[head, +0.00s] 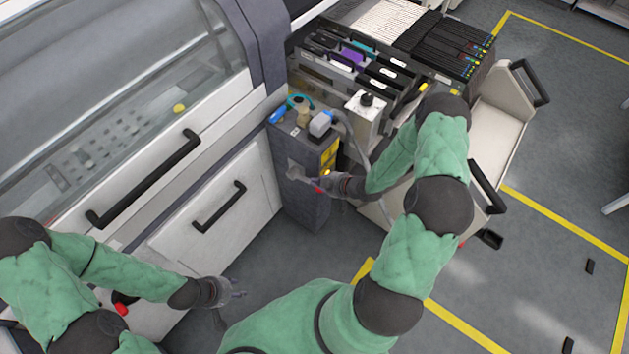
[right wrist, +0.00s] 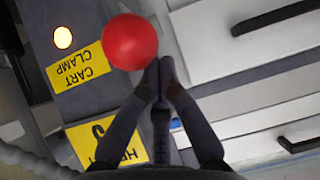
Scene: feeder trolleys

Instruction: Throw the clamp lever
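The clamp lever's red ball knob (right wrist: 130,42) stands out in the right wrist view, beside the yellow CART CLAMP label (right wrist: 78,66). Its rod is not clearly visible. In the head view a small red spot (head: 319,189) shows against my right gripper (head: 302,177), at the dark clamp post (head: 304,205). In the right wrist view my right gripper's fingertips (right wrist: 159,76) are together, with nothing visible between them. The knob appears just past and left of the tips; contact cannot be told. My left gripper (head: 238,294) hangs low before the white cabinet, away from the post; its finger gap is unclear.
A pale lamp (right wrist: 63,38) glows beside the knob. Small items including a blue-grey block (head: 321,124) sit on the post's top. The feeder trolley (head: 375,75) stands behind it. The machine's black handles (head: 219,207) jut out at left.

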